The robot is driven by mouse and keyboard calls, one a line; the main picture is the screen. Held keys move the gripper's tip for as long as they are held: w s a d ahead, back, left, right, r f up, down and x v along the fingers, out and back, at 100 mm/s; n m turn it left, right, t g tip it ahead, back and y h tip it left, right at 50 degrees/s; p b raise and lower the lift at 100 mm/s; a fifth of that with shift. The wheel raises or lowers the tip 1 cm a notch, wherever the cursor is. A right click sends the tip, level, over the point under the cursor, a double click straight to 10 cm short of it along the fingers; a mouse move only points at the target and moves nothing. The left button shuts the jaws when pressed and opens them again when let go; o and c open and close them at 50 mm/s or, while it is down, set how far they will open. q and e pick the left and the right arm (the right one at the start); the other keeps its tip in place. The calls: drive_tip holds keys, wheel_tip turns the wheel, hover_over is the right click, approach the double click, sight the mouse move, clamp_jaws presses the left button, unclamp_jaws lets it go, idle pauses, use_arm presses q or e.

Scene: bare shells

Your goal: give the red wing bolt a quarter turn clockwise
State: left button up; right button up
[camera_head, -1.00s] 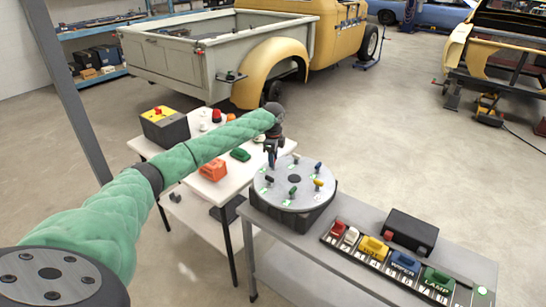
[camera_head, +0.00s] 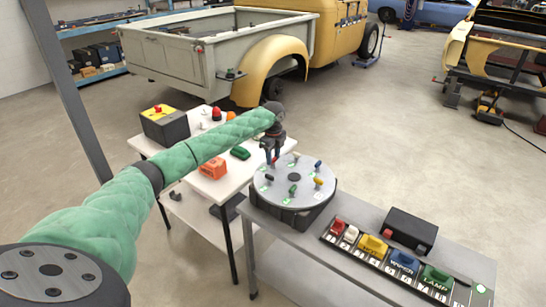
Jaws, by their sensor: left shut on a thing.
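The round grey disc (camera_head: 294,197) sits on a dark drum on the grey bench. My left gripper (camera_head: 272,160) points down at the disc's far left edge. It is shut at the red wing bolt's place; a little red shows between the fingers, and the bolt is mostly hidden. The bolt's angle cannot be told. My right gripper is not in view.
On the grey bench (camera_head: 335,278), a strip of labelled coloured switches (camera_head: 372,247) and a black box (camera_head: 409,230) stand to the right. A white table (camera_head: 225,188) on the left holds an orange block (camera_head: 213,168) and a yellow-topped box (camera_head: 165,125).

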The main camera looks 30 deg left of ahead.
sight(273, 158)
use_arm(q)
drive_tip(key=shift+r, duration=0.1)
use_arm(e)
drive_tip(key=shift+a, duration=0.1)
use_arm(q)
drive_tip(key=o, duration=1)
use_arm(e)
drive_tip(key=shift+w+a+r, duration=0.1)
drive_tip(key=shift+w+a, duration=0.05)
use_arm(q)
drive_tip(key=shift+r+b, duration=0.35)
wheel_tip(273, 158, up, 5)
drive_tip(key=shift+w+r+b, duration=0.1)
drive_tip(key=shift+r+b, duration=0.05)
drive_tip(key=shift+b, duration=0.95)
drive_tip(key=shift+r, duration=0.85)
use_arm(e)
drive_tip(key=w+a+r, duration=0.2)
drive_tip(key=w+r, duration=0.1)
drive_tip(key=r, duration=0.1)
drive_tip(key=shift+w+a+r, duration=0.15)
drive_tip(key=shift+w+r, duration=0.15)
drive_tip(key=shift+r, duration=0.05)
